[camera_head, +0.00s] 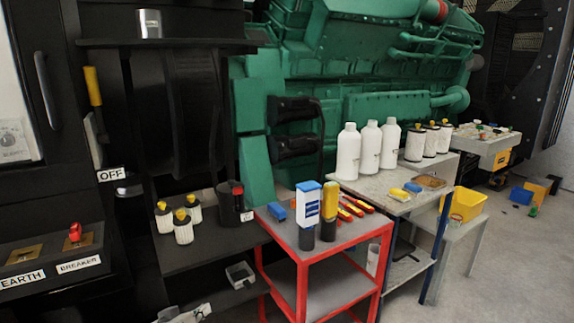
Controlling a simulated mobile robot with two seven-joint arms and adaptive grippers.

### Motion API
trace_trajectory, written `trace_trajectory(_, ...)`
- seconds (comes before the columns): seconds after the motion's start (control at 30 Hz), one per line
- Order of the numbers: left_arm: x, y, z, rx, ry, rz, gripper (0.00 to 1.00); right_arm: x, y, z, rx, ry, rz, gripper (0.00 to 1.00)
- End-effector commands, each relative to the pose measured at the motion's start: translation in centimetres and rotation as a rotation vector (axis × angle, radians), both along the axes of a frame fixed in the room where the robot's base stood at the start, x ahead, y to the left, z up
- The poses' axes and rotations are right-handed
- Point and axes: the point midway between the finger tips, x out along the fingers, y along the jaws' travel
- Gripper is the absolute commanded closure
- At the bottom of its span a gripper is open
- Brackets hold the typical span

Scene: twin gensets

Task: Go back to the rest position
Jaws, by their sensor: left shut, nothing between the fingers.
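My left gripper (188,313) shows only as a small grey and white part at the bottom edge of the head view, left of the middle. It is shut and empty, below the black shelf and clear of the things on it. The rest of my left arm is cut off by the frame edge. My right gripper is not in view.
A red-framed cart (310,258) holds a blue-and-white device and a yellow one, both upright. A black shelf (215,250) with yellow-topped filters stands left of it. A grey table (400,207) with white bottles (348,152) stands behind right. Floor (500,260) at right is largely clear.

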Motion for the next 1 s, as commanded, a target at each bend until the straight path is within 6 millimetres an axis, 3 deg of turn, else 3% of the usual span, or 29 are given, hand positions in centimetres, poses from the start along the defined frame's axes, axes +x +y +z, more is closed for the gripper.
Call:
trace_trajectory(0.03, -2.4, -0.4, -2.6, 0.026, 0.012, -0.020, 1.00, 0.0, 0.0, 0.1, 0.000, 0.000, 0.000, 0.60)
trace_trajectory(0.1, -5.4, -0.7, -5.4, 0.075, 0.013, -0.051, 1.00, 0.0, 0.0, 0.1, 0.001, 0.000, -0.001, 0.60)
trace_trajectory(0.3, -14.8, -1.5, -11.9, 0.220, 0.014, -0.144, 1.00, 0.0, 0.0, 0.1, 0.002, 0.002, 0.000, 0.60)
trace_trajectory(0.5, -24.1, -2.0, -15.8, 0.362, 0.009, -0.235, 1.00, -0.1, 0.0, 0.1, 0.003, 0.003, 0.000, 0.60)
trace_trajectory(0.6, -27.4, -2.2, -16.7, 0.416, 0.006, -0.270, 1.00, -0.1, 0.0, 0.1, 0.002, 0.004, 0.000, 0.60)
trace_trajectory(0.77, -30.2, -2.3, -17.2, 0.463, 0.001, -0.302, 1.00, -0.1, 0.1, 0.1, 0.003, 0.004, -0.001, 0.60)
trace_trajectory(1.0, -30.6, -2.3, -17.3, 0.471, -0.002, -0.307, 1.00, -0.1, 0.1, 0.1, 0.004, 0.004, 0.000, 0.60)
